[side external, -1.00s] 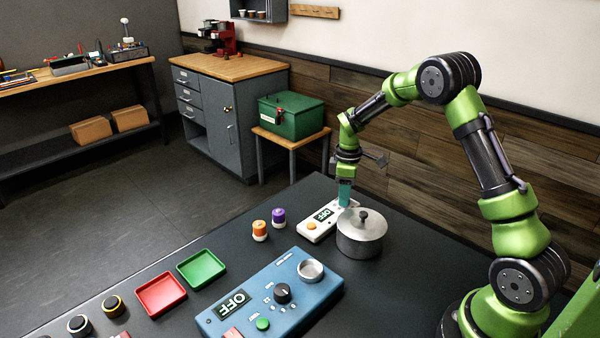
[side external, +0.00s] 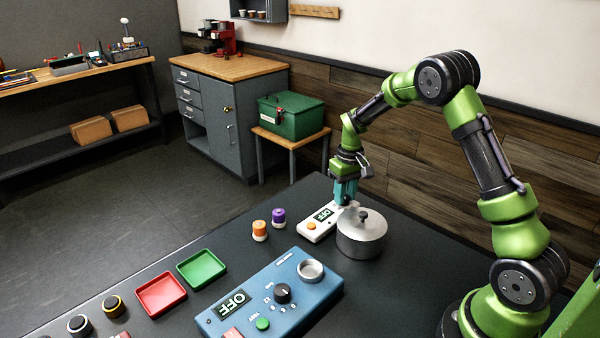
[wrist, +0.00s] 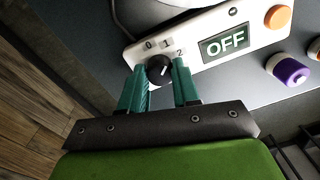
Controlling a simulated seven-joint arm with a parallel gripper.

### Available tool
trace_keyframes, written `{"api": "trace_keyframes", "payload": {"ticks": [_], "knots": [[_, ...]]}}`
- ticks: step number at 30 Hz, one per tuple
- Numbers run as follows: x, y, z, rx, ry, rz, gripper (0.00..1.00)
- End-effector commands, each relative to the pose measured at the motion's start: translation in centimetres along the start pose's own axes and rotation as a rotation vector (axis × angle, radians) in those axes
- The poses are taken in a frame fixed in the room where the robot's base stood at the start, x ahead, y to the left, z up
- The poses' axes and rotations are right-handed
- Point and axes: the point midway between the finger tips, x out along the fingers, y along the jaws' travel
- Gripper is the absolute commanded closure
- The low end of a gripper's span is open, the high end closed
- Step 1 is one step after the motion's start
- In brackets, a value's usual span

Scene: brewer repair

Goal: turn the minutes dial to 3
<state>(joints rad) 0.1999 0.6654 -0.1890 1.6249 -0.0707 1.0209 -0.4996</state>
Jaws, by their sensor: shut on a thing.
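A white box (wrist: 218,30) has a small black dial (wrist: 158,70) with a pale pointer line, an "OFF" display (wrist: 226,42) and an orange button (wrist: 278,17). In the wrist view the marks 0, 1 and 2 show around the dial; a 3 is not visible. The pointer slants toward the upper right, roughly toward the 2. My gripper (wrist: 160,72) is shut on this dial, one teal finger on each side. In the side external view my gripper (side external: 345,203) reaches down to the far end of the white box (side external: 316,232), hiding the dial.
A metal pot (side external: 361,238) stands close beside the white box. Orange (side external: 260,231) and purple (side external: 278,217) capped pieces stand left of it. A blue panel (side external: 270,300) with its own black knob (side external: 283,293) lies in front, with red and green trays further left.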

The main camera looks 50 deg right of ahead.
Motion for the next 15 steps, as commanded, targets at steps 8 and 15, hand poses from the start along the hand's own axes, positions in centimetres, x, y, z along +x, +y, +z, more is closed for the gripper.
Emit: {"api": "trace_keyframes", "payload": {"ticks": [8, 15], "knots": [[-0.1, -0.05, 0.08, 0.263, 0.009, -0.001, 1.0], [-0.1, -0.04, 0.11, 0.491, 0.018, -0.001, 0.99]]}}
